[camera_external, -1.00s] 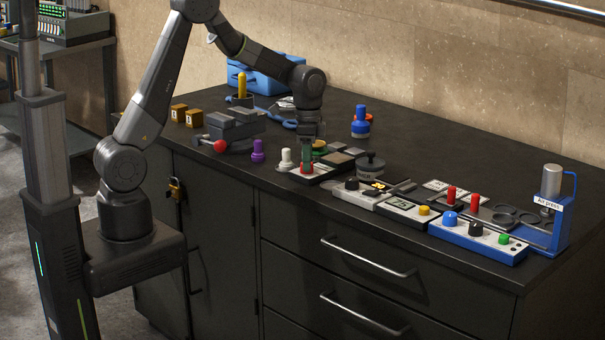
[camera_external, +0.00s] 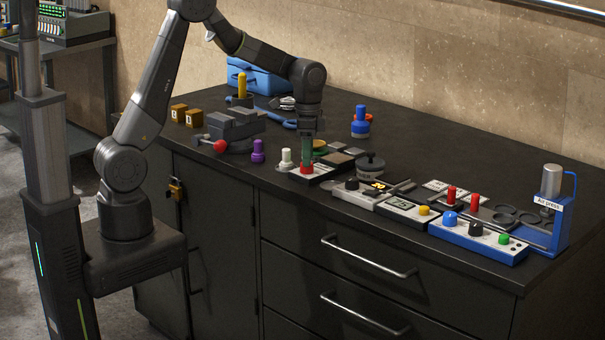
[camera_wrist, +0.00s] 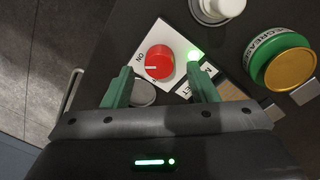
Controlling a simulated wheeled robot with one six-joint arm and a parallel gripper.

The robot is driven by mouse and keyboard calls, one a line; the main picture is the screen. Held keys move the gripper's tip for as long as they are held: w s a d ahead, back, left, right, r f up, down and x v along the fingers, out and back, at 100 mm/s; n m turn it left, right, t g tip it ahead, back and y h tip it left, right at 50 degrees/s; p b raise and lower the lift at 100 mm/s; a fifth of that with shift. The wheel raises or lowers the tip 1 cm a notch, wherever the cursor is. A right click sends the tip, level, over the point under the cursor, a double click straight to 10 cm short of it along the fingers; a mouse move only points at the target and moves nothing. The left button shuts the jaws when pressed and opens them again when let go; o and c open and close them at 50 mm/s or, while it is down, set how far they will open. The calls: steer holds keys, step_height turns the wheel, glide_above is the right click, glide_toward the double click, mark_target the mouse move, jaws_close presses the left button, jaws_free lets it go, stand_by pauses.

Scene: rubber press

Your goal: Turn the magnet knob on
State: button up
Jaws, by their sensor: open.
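The magnet knob looks to be the red round knob (camera_wrist: 159,62) on a white panel (camera_wrist: 147,42) marked "ON" in the wrist view. The knob has a pale line across its top. In the external view the red knob (camera_external: 306,169) sits near the front of the counter, directly below my gripper (camera_external: 307,162). My gripper (camera_wrist: 158,71) is open, its green fingers on either side of the knob in the wrist view, with a gap visible to each. Whether the fingertips reach down to the knob's height is hard to tell.
A white knob (camera_wrist: 222,8) and a green-rimmed container with a gold lid (camera_wrist: 288,70) are close by on the right in the wrist view. A purple piece (camera_external: 258,151) and a vise (camera_external: 232,127) stand left.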

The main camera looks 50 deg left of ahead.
step_height(320, 180, up, 12)
steer(key=shift+w+a+r, duration=0.15)
steer(key=shift+w+a, duration=0.1)
steer(key=shift+a, duration=0.05)
steer(key=f, duration=1.4)
steer(key=shift+s+d, duration=0.3)
steer(key=shift+s, duration=0.05)
steer(key=shift+r, duration=0.15)
